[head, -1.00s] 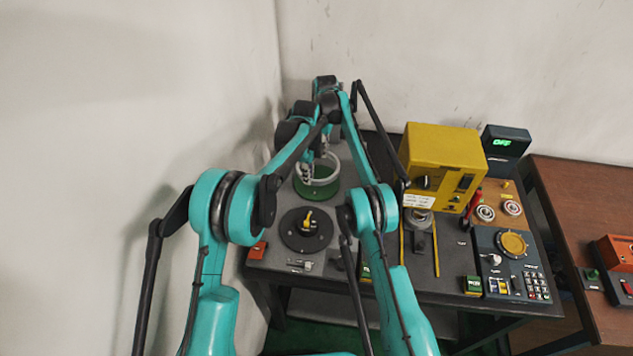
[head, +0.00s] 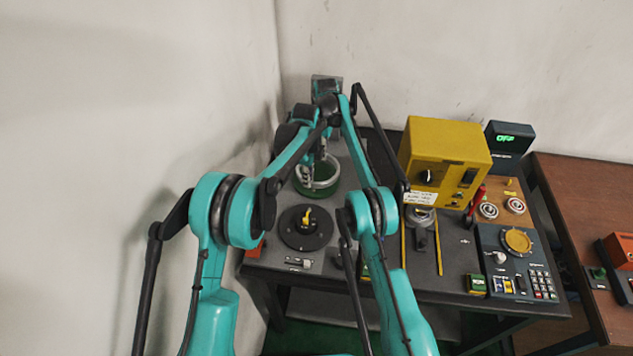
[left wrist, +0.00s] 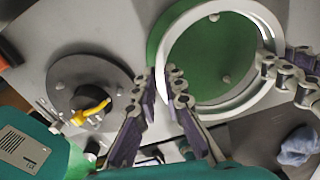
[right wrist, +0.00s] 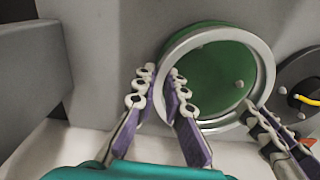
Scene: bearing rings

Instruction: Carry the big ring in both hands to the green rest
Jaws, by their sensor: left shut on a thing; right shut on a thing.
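The big pale ring (head: 333,180) is over the green rest (head: 318,191) at the back left of the table. My left gripper (left wrist: 165,85) is shut on one side of the ring's rim (left wrist: 243,105). My right gripper (right wrist: 161,84) is shut on another part of the rim (right wrist: 269,75). The round green rest shows through the ring in the left wrist view (left wrist: 210,60) and the right wrist view (right wrist: 215,75). In the left wrist view some green shows outside the rim at the left. I cannot tell whether the ring touches the rest.
A dark round plate with a yellow handle (head: 306,219) stands just in front of the rest. A yellow machine box (head: 443,150) stands to the right, with a keypad panel (head: 517,262) beyond. The wall is close on the left. My arms hide part of the table.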

